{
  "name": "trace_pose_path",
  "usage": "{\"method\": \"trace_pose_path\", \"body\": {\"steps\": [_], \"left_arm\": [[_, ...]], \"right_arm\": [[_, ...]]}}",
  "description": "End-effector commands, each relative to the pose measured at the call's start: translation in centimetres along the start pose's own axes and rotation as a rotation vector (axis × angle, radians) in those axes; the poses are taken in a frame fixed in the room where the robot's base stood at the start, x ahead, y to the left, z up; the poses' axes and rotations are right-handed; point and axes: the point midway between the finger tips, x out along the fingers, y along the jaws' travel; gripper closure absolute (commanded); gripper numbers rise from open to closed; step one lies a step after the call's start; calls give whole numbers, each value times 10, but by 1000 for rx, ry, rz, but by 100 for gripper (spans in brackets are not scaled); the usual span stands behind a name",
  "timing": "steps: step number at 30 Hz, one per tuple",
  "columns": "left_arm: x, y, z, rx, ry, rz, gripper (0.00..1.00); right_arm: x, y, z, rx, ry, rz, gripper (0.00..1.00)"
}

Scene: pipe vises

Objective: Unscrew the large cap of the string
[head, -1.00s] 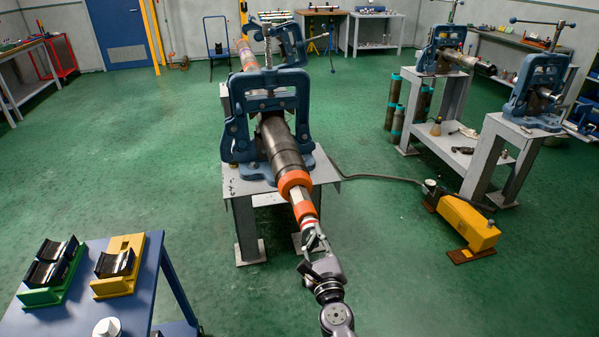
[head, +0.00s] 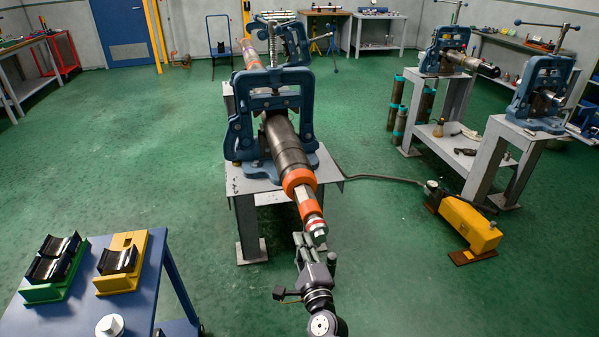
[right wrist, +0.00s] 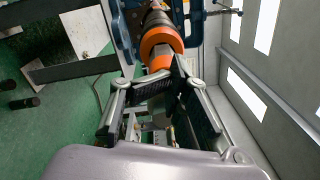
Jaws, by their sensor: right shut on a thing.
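The string (head: 285,150) is a long dark pipe clamped in the blue vise (head: 268,110) on a grey stand. A large orange cap (head: 299,180) surrounds its near part. My right gripper (head: 314,246) is at this near end, below the large cap in the picture. In the right wrist view, its fingers (right wrist: 163,92) lie on both sides of the narrow end piece, with the large orange cap (right wrist: 161,38) just past them. The exact contact is partly hidden. My left gripper is out of view.
A blue table (head: 110,285) with green (head: 53,268) and yellow (head: 122,263) cradles stands at the lower left. A yellow pedal unit (head: 468,228) and its hose lie on the floor to the right. More vises on stands (head: 487,140) are at the right.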

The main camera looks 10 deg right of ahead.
Motion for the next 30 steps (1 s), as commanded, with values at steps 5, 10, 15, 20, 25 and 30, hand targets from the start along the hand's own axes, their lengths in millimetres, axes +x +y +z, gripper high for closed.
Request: {"method": "trace_pose_path", "body": {"steps": [5, 10, 15, 20, 25, 30], "left_arm": [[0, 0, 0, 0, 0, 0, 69], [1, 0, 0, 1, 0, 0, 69], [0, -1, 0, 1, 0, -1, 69], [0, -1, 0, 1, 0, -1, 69], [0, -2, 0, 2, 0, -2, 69], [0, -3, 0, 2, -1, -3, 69]], "right_arm": [[0, -1, -2, 1, 4, -2, 100], [0, 6, -8, -155, -2, 3, 100], [-1, 15, -15, -362, -10, 9, 100], [-1, 17, -16, -399, -11, 9, 100], [-1, 16, -16, -397, -10, 9, 82], [-1, 16, -16, -396, -10, 7, 70]]}}
